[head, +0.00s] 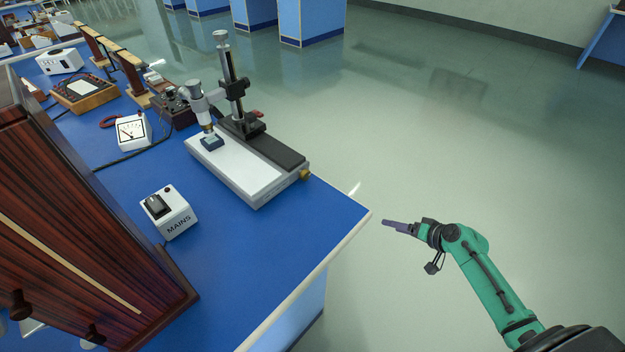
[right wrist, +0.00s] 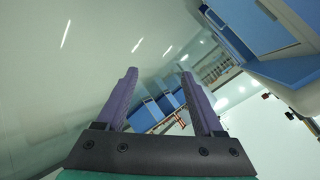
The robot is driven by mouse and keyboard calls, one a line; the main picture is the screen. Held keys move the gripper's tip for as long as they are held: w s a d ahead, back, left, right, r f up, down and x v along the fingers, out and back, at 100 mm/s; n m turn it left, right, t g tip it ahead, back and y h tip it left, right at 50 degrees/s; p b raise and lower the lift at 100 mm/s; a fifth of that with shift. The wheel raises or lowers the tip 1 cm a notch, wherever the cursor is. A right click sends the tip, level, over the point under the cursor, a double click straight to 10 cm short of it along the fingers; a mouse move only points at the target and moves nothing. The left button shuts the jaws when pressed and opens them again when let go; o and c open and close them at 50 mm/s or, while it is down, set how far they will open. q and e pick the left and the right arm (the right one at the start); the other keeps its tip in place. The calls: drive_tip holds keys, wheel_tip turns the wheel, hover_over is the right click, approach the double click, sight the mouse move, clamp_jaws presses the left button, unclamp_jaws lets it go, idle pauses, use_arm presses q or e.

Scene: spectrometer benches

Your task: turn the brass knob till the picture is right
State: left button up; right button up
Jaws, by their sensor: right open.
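A small brass knob (head: 305,174) sticks out of the right end of a white and black bench instrument (head: 243,178) with an upright column. My right gripper (head: 388,223) is beyond the blue bench's right corner, over the floor, well to the right of the knob and apart from it. In the right wrist view its two purple fingers (right wrist: 163,85) stand apart with nothing between them. The brass knob does not show clearly in that view. My left gripper is not in view. I cannot make out any picture or screen face.
A dark wooden cabinet (head: 75,215) fills the near left of the blue bench (head: 260,258). A white MAINS switch box (head: 170,212), a dial meter (head: 132,131) and a wood-framed box (head: 84,92) stand on it. The floor right of the bench is clear.

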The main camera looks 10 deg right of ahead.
drive_tip(key=w+a+r+n+y, duration=0.2)
drive_tip(key=w+a+r+y, duration=0.15)
drive_tip(key=r, duration=0.55)
drive_tip(key=n+y+b, duration=0.1)
drive_tip(key=n+y, duration=0.2)
drive_tip(key=y, duration=0.1)
approach(308, 175)
drive_tip(key=v, duration=0.5)
drive_tip(key=shift+s+r, duration=0.1)
drive_tip(key=shift+r, duration=0.25)
drive_tip(key=shift+w+a, duration=0.2)
drive_tip(key=shift+a, duration=0.05)
drive_tip(key=x, duration=0.4)
drive_tip(key=p+x, duration=0.1)
drive_tip(key=x, duration=0.4)
drive_tip(key=p+x, duration=0.1)
drive_tip(key=x, duration=0.3)
drive_tip(key=shift+w+a+f, duration=0.1)
drive_tip(key=shift+w+f, duration=0.1)
drive_tip(key=shift+f, duration=0.2)
clamp_jaws()
